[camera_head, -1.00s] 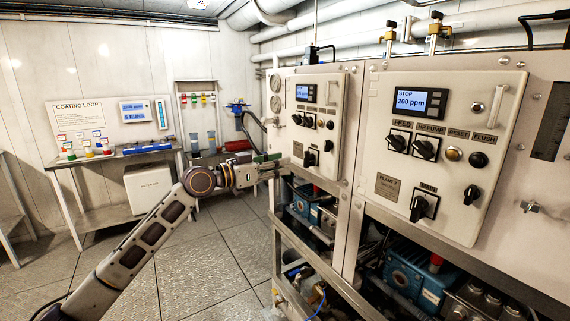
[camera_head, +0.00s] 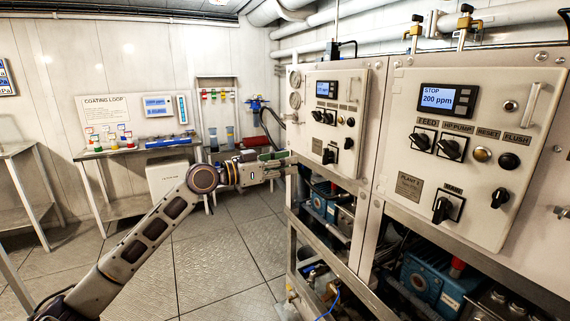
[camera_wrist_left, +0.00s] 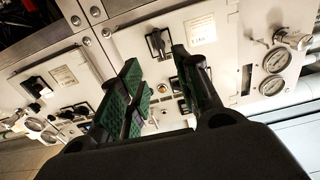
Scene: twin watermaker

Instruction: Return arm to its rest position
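My left arm reaches in from the lower left in the head view. Its gripper (camera_head: 283,162) is in front of the left control panel (camera_head: 340,92), near that panel's lower left edge. In the left wrist view the gripper (camera_wrist_left: 165,85) has its two green-padded fingers spread apart, with nothing between them. A black rotary switch (camera_wrist_left: 158,42) on a panel shows beyond the fingers, apart from them. My right gripper is in neither view.
The right control panel (camera_head: 465,150) reads 200 ppm and carries several knobs. Metal frames with blue pumps (camera_head: 432,277) stand below the panels. A shelf (camera_head: 135,150) with bottles stands at the back left. The tiled floor (camera_head: 215,250) between is clear.

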